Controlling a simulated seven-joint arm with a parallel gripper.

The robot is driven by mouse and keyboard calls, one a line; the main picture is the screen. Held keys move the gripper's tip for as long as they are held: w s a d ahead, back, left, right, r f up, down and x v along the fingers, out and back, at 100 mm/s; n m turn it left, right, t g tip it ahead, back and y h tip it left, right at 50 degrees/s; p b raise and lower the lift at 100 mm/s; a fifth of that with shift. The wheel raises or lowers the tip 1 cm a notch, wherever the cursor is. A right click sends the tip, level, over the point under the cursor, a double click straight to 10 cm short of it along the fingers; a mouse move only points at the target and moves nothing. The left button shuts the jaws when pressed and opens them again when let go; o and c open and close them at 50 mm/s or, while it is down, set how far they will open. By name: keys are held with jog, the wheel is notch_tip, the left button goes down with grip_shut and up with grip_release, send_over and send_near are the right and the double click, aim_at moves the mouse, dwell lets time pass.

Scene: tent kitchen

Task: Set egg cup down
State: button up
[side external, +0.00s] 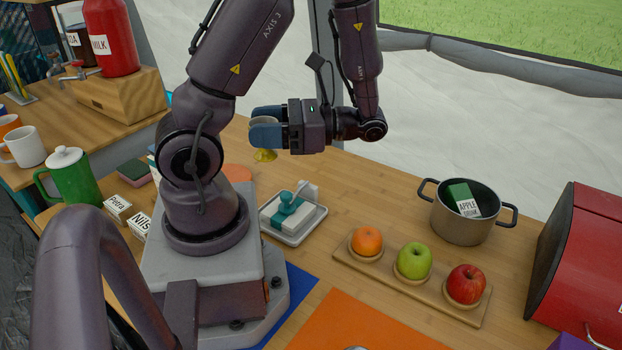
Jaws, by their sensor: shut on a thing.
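My gripper (264,131) points left, high over the back left of the wooden table, with its blue fingers shut on the egg cup. Only a small yellow part of the egg cup (265,155) shows below the fingers, and the fingers hide most of the rest. A pale grey rounded shape shows at the top between the fingers; I cannot tell if it is part of the cup. The yellow part looks clear of the table, but its exact height is hard to tell.
A white tray (316,221) with a teal-handled dish stands in front of my gripper. A wooden board (345,262) holds an orange and two apples. A pot (463,225) with a green carton stands at the right, near a red box (588,270). Bare table lies between tray and pot.

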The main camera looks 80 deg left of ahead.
jog(key=w+a+r+m+t+y, duration=0.45)
jog(key=a+r+m+y, duration=0.3)
jog(key=a+y, duration=0.35)
notch_tip(320, 180, down, 17)
jog(key=shift+t, duration=0.35)
jog(key=w+a+f, duration=0.2)
jog(key=a+f, duration=0.1)
jog(key=w+a+f, duration=0.2)
jog(key=a+f, duration=0.1)
jog(key=a, duration=0.1)
jog(key=w+a+f, duration=0.3)
jog(key=shift+a+f, duration=0.1)
jog(key=shift+a, duration=0.25)
jog(key=shift+a+f, duration=0.2)
jog(key=shift+f, duration=0.1)
jog(key=shift+w+f, duration=0.1)
jog(key=shift+f, duration=1.5)
